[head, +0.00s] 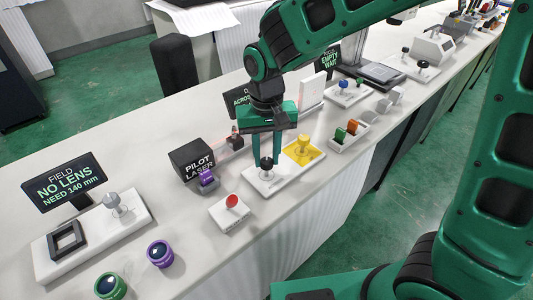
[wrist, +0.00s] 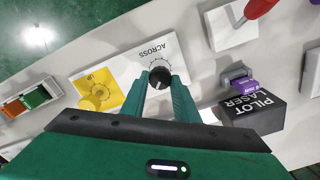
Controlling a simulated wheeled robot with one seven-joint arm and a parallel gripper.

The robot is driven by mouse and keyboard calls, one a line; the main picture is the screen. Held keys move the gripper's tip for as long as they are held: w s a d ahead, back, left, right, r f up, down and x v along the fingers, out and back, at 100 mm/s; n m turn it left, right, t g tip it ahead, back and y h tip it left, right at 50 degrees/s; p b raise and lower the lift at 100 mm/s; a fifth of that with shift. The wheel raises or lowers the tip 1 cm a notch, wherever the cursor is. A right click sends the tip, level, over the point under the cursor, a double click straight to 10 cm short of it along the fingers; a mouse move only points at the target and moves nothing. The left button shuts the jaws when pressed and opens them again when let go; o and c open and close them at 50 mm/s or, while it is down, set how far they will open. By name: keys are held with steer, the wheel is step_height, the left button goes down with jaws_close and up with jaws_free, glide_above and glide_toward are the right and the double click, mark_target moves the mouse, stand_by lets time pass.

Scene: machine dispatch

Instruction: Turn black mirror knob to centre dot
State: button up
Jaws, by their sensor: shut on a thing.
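The black mirror knob (head: 266,164) stands on a white plate (head: 256,184) near the middle of the bench, on the side marked ACROSS. My gripper (head: 267,158) points down with its green fingers around the knob. In the wrist view the knob (wrist: 159,77) shows between the two fingertips (wrist: 160,82), with a light pointer mark on its dark top and a grey ring around it. The gripper is shut on it. I cannot make out the centre dot or which mark the pointer faces.
A yellow knob (head: 303,144) on a yellow panel marked UP adjoins the black one. The pilot laser box (head: 192,160) and a red button (head: 232,201) are close by. Coloured blocks (head: 347,132) sit in a tray to the right. A NO LENS screen (head: 64,182) stands left.

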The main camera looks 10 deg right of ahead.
mark_target(267, 160)
steer(key=shift+n, duration=0.4)
steer(key=o, duration=1.1)
steer(key=shift+c, duration=0.2)
steer(key=shift+r, duration=0.1)
step_height(267, 160, up, 11)
steer(key=shift+f, duration=0.2)
steer(key=shift+w, duration=0.1)
